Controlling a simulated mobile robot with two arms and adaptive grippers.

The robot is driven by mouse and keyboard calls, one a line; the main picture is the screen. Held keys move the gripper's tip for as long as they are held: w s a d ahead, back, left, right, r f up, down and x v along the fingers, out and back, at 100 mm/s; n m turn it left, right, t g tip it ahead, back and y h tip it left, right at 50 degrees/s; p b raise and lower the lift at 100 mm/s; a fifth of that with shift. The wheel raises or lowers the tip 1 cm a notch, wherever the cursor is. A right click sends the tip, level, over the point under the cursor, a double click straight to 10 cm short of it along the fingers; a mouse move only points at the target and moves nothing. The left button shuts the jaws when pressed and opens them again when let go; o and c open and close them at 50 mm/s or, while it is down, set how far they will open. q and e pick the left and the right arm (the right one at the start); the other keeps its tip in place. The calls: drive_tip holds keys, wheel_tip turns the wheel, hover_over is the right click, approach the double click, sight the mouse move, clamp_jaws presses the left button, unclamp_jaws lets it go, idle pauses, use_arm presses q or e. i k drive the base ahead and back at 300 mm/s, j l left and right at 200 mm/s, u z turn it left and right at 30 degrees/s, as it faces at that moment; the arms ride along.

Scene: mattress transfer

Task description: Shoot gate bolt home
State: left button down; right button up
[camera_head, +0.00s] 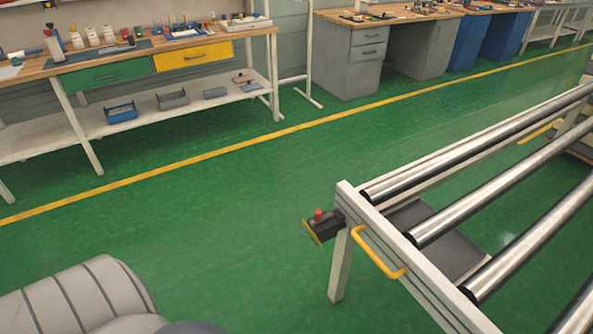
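I cannot make out a gate bolt for certain. A pale metal roller frame (344,196) with long steel rollers (430,167) stands at the right. A yellow bar handle (377,254) is fixed to its near end rail. A small black unit with a red knob (318,215) and a yellow edge sits at the frame's left corner. Whether it is part of a bolt or a switch, I cannot tell. Neither gripper is in view.
A wooden-topped workbench (110,62) with green and yellow drawers stands at the back left. Grey cabinets (345,62) and blue cabinets (468,42) are further back. The green floor (210,215) between the bench and roller frame is clear, with a yellow line (190,161) across it.

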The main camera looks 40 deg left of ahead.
sight(318, 219)
drive_tip(key=u, duration=1)
